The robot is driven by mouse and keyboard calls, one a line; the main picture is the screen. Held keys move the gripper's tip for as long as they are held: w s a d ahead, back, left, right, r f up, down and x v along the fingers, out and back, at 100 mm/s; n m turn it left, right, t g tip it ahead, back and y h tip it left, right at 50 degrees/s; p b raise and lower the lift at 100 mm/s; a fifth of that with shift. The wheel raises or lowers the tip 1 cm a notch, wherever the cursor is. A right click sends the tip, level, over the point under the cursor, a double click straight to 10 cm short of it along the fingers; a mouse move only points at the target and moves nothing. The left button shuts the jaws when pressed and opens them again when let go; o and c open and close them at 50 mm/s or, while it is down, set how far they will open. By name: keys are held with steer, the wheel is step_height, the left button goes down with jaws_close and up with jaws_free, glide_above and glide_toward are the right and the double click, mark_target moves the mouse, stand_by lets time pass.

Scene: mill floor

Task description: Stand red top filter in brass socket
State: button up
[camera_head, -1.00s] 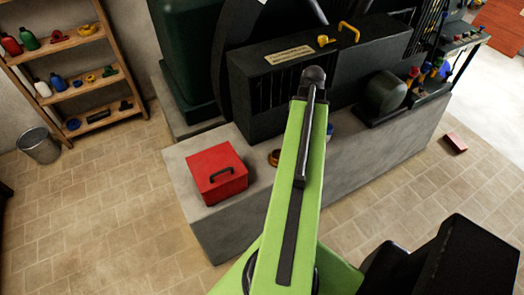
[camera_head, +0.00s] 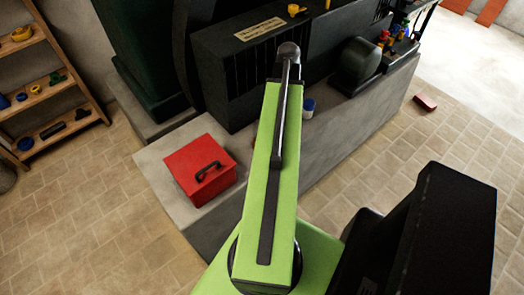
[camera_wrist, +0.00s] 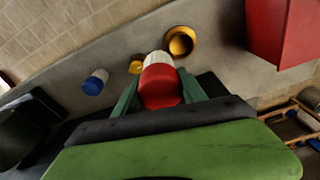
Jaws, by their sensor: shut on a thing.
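The red top filter (camera_wrist: 159,86), with a red top and a whitish ribbed body, is held between the two dark green fingers of my gripper (camera_wrist: 161,92) in the wrist view. The brass socket (camera_wrist: 181,42), a round open ring, sits on the grey plinth just beyond and right of the filter's white end in that picture. The filter appears apart from the socket and not in it; its height above the plinth is hard to tell. In the head view my arm hides the gripper, the filter and the socket.
A blue-topped white filter (camera_wrist: 95,82) stands on the plinth (camera_head: 345,135); it also shows in the head view (camera_head: 308,107). A small yellow thing (camera_wrist: 136,65) sits between it and the socket. A red box (camera_head: 200,168) stands at the plinth's left end. Dark machinery rises behind.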

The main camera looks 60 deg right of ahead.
step_height(320, 180, down, 5)
steer(key=s+d+b, duration=0.3)
steer(key=w+a+f+b, duration=0.2)
steer(key=f+b, duration=0.1)
steer(key=f, duration=0.1)
steer(key=w+a+f+b, duration=0.3)
steer(key=b, duration=0.1)
steer(key=w+a+f+b, duration=0.2)
steer(key=w+f+b, duration=0.1)
steer(key=f+b, duration=0.1)
steer(key=shift+a+f, duration=0.35)
steer(key=shift+r, duration=0.25)
steer(key=shift+f, duration=0.2)
steer(key=o, duration=1.5)
steer(key=shift+c, duration=0.2)
steer(key=shift+r, duration=0.1)
